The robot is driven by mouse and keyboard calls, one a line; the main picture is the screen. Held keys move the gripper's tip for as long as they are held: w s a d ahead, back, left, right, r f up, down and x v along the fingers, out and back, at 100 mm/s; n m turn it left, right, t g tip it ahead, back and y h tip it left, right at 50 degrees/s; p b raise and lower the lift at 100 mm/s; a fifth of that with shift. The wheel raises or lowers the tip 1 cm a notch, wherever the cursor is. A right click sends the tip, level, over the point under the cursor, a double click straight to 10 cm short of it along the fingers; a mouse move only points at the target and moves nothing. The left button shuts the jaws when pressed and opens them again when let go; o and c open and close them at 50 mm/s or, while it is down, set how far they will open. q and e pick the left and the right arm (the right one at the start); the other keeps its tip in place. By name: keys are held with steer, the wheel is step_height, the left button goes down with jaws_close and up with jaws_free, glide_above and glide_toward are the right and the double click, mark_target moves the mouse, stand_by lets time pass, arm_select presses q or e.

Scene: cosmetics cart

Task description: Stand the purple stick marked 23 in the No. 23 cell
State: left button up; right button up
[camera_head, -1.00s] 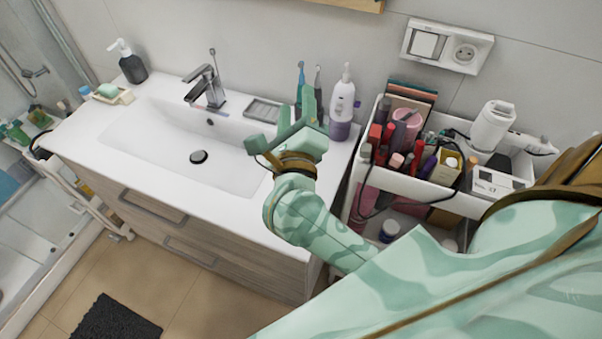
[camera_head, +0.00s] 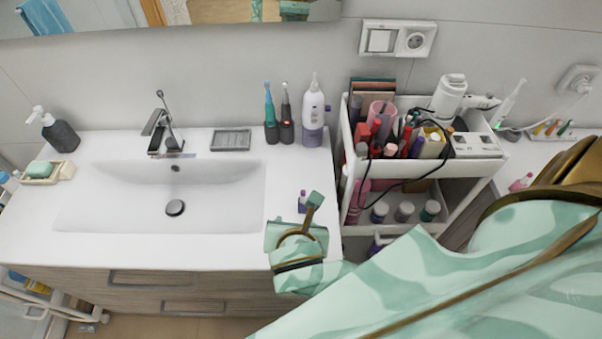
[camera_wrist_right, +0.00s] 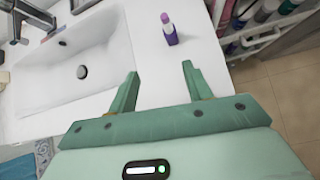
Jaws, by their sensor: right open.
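My right gripper (camera_head: 296,216) is at the counter's front right, just on the near side of the stick. I cannot make out the No. 23 cell. My left gripper is out of view.
A white cart (camera_head: 398,225) right of the counter carries crowded cosmetics, a pink cup (camera_head: 381,113) and cables. A white and purple bottle (camera_head: 313,115) and toothbrushes (camera_head: 287,113) stand at the counter's back. The sink (camera_head: 150,195) lies left. Counter around the stick is clear.

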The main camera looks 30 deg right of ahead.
steer(key=d, duration=0.2)
steer(key=b, duration=0.3)
glide_toward(303, 209)
steer(key=shift+n+h, duration=0.4)
steer(key=x, duration=0.3)
steer(key=w+x, duration=0.1)
steer(key=x, duration=0.1)
steer(key=shift+s+r, duration=0.1)
steer(key=shift+r, duration=0.3)
steer(key=b+x, duration=0.2)
steer(key=x, duration=0.3)
steer(key=shift+f, duration=0.25)
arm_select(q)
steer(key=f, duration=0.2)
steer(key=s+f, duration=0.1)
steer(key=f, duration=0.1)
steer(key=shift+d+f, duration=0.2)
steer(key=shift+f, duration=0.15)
arm_select(e)
steer(key=shift+r, duration=0.1)
jaws_close()
